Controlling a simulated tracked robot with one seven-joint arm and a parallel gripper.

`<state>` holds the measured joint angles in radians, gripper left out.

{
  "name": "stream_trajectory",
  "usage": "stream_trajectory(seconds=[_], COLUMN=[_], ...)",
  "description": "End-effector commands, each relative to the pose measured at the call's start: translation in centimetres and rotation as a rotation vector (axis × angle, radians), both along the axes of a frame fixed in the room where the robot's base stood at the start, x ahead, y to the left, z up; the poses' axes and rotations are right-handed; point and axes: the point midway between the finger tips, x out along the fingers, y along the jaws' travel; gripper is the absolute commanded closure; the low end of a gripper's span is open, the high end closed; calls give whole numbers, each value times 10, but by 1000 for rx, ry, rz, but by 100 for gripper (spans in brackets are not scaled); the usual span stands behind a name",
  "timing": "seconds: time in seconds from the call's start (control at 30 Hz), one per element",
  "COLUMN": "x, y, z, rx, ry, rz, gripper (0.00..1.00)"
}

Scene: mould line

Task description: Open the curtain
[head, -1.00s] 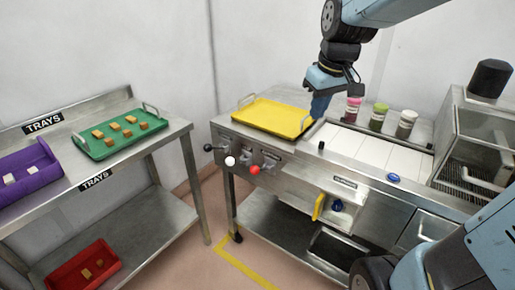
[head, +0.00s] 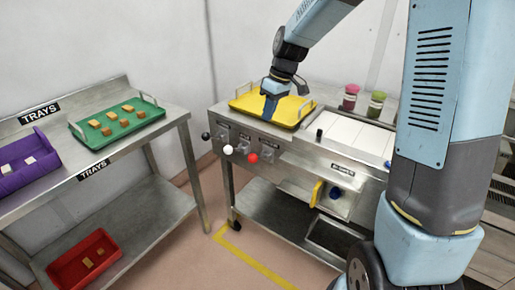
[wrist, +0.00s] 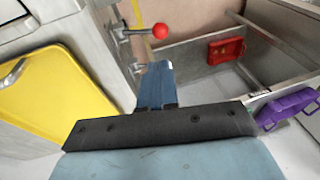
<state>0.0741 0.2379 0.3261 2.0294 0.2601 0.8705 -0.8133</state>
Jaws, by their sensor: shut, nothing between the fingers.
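No curtain can be made out in either view. The steel machine's front panel (head: 236,137) carries levers with a black knob (head: 205,136), a white knob (head: 228,149) and a red knob (head: 253,158). The red knob also shows in the wrist view (wrist: 160,31), beyond the fingers and apart from them. My gripper (head: 269,117) is shut and empty, in front of the yellow tray in the head view, behind the levers. In the wrist view its blue fingers (wrist: 155,68) are together. The labels above the levers are too small to read.
The yellow tray (head: 250,110) lies on the machine top, with jars (head: 376,104) to its right. A yellow handle (head: 318,192) sticks out lower on the front. A rack at left holds a green tray (head: 88,134), purple tray (head: 48,172) and red tray (head: 62,271). Floor between is clear.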

Motion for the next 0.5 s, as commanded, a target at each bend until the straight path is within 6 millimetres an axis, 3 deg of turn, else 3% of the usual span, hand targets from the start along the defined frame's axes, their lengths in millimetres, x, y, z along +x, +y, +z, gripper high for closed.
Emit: stream_trajectory(seconds=[0.27,0.5], x=[0,-2], y=[0,7], z=[-1,-25], rx=[-1,-1], ry=[1,3], rz=[-1,1], gripper=[100,100])
